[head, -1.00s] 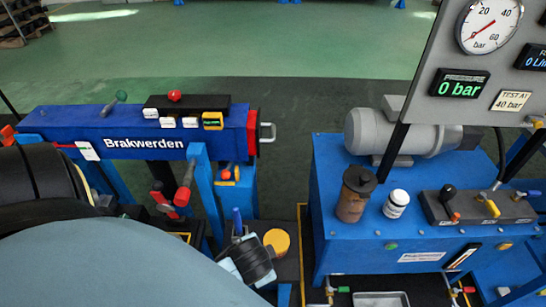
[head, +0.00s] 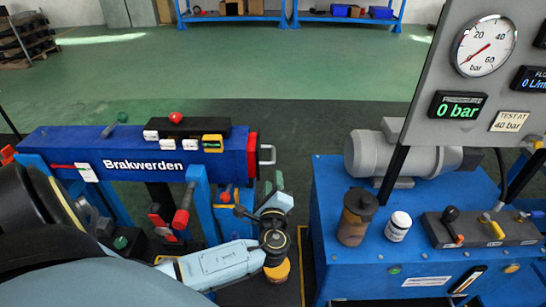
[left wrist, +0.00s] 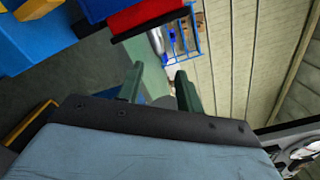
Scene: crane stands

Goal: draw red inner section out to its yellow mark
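The blue boom (head: 95,152) marked "Brakwerden" lies level at the left in the head view. The red inner section (head: 252,155) shows only as a short red end at its right, with a silver handle (head: 267,154) on it. In the left wrist view the red end (left wrist: 148,14) is at the top. I see no yellow mark on the red section. My left gripper (head: 273,182) is just below and right of the handle, apart from it. Its two green fingers (left wrist: 160,78) stand apart with nothing between them. My right gripper is not in view.
A valve block (head: 188,130) with a red knob and tags sits on the boom. A blue power unit (head: 420,220) with a motor, a brown canister (head: 356,216) and a white jar (head: 397,226) stands to the right. A dark floor gap lies between them.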

